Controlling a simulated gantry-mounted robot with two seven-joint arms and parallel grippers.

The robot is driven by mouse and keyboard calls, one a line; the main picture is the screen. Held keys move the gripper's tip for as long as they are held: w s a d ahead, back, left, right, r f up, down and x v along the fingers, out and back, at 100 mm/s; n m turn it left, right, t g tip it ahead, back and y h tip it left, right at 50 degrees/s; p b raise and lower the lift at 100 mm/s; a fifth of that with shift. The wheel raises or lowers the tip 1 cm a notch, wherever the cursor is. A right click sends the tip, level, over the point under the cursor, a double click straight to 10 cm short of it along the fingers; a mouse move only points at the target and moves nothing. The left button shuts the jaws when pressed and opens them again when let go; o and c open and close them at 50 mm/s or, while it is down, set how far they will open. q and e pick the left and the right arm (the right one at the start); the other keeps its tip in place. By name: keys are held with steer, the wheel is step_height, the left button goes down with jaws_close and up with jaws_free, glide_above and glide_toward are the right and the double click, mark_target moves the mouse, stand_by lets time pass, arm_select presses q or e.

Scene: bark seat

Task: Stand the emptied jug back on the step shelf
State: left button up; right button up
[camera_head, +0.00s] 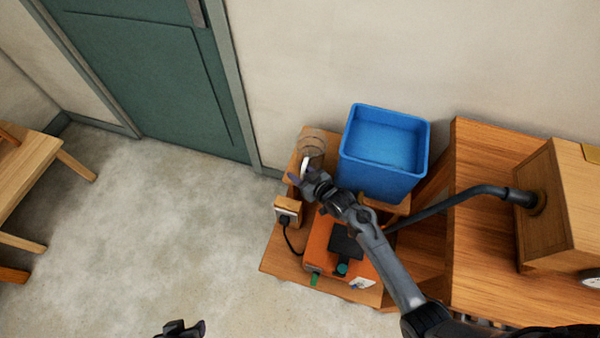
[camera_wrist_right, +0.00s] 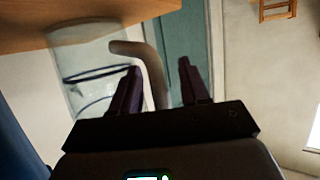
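The clear jug (camera_head: 313,145) with a pale handle stands on a wooden step shelf (camera_head: 270,262), left of the blue bin. No contents show in it. The right wrist view looks upside down there: the jug (camera_wrist_right: 85,70) meets the wooden surface (camera_wrist_right: 100,22) at the top. My right gripper (camera_head: 304,175) is at the jug's handle. In the wrist view its two dark fingers (camera_wrist_right: 157,85) are apart, with the curved handle (camera_wrist_right: 150,65) between them and a gap beside it. My left gripper (camera_head: 182,329) shows only partly at the bottom edge, away from the jug.
A blue bin (camera_head: 381,185) stands right of the jug. A wooden cabinet (camera_head: 475,220) is at right.

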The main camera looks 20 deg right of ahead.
steer(key=shift+r, duration=0.1)
steer(key=shift+r, duration=0.15)
steer(key=shift+s+d+r+p, duration=0.1)
steer(key=shift+s+r+p, duration=0.05)
steer(key=shift+s+p, duration=0.15)
steer(key=s+d+r+g+h, duration=0.1)
steer(key=s+r+g, duration=0.2)
steer(key=s, duration=0.7)
steer(key=s+r+m+g+h+p, duration=0.1)
steer(key=s+r+g, duration=0.2)
steer(key=s, duration=0.8)
steer(key=s+d+r+g+h, duration=0.1)
steer(key=s+r+g, duration=0.2)
steer(key=s, duration=0.7)
steer(key=shift+s+d+r+m+g+h+p, duration=0.3)
steer(key=shift+r+g+h+p, duration=0.1)
steer(key=shift+r, duration=0.25)
